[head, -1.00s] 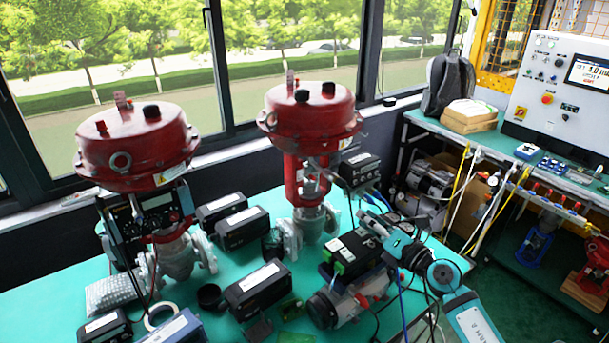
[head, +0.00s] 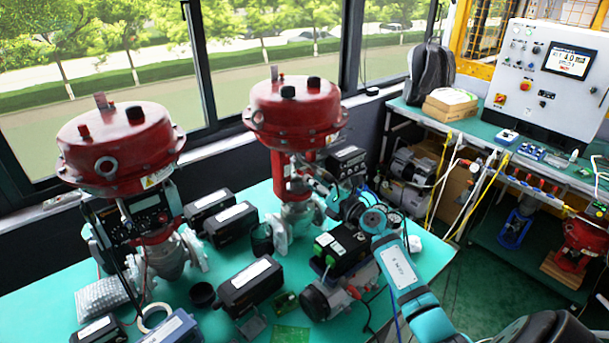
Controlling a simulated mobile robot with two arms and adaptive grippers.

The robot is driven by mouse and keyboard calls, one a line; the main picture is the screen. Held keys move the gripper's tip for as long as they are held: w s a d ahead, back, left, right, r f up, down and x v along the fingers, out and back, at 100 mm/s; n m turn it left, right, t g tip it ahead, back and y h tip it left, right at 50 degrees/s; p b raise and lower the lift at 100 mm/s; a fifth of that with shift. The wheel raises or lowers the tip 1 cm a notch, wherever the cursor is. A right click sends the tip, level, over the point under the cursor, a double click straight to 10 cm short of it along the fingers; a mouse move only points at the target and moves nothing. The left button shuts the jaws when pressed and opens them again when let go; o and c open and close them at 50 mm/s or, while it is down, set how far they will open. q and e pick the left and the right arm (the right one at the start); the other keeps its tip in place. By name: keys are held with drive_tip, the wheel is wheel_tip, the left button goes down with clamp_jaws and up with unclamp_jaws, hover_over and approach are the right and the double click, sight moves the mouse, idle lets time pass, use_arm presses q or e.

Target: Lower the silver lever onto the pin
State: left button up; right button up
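The silver lever and its pin are too small to make out for certain at the middle red valve (head: 295,112), where small metal parts crowd around the stem. My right gripper (head: 322,190) is beside this stem, just below a black positioner box (head: 348,161). It points up and left toward the valve. Its fingers blend with the metal parts, so I cannot tell whether they are open or shut, or touching the lever. My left gripper is not in view.
A second red valve (head: 122,145) stands at the left. A side bench (head: 476,128) with a control panel (head: 545,80) stands at the right.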

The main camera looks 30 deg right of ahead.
sight(302, 174)
drive_tip(key=w, duration=0.2)
drive_tip(key=shift+w+a, duration=0.1)
drive_tip(key=shift+w, duration=0.9)
drive_tip(key=shift+a, duration=0.1)
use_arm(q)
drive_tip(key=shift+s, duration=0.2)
use_arm(e)
drive_tip(key=shift+c, duration=0.3)
clamp_jaws()
